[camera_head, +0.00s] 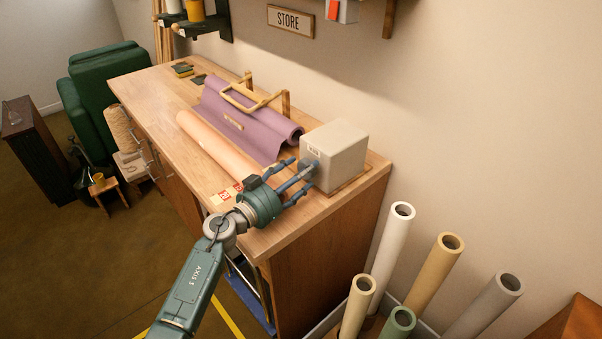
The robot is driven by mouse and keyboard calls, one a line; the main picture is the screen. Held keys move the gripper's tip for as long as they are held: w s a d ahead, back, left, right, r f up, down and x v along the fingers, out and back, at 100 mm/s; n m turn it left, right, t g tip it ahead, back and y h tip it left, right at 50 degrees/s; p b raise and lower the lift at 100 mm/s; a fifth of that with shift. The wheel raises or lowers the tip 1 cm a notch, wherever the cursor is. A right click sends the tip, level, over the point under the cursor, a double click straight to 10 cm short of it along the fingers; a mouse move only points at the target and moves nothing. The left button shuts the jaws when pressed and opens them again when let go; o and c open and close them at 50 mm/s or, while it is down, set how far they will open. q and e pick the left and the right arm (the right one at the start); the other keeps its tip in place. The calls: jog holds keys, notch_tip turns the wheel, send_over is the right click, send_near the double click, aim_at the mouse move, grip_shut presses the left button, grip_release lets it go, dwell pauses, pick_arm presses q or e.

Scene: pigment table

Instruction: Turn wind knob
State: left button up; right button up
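A grey box (336,153) with a small label stands at the right end of the wooden workbench. A round blue-grey knob (309,167) sits on its left-facing side. My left gripper (302,173) reaches up to this knob from the lower left. Its fingers are spread, with tips around or just in front of the knob. I cannot tell whether they touch it. The knob is partly hidden by the fingers. My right gripper is not in view.
On the workbench (150,92), a purple sheet (240,121) and a peach roll (217,145) lie left of the box. A wooden handle frame (252,101) stands over the sheet. Several upright tubes (393,245) stand right of the bench. A green armchair (100,85) is at the far left.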

pick_arm(q)
jog(key=c, duration=1)
jog(key=shift+r+m, duration=0.1)
jog(key=shift+m, duration=0.6)
jog(key=shift+c, duration=0.3)
jog(key=o, duration=1.2)
jog(key=shift+c, duration=0.2)
jog(key=shift+s+a, duration=0.2)
jog(key=shift+a, duration=0.05)
jog(key=v, duration=1.1)
jog(key=shift+s+a, duration=0.15)
jog(key=shift+s, duration=0.05)
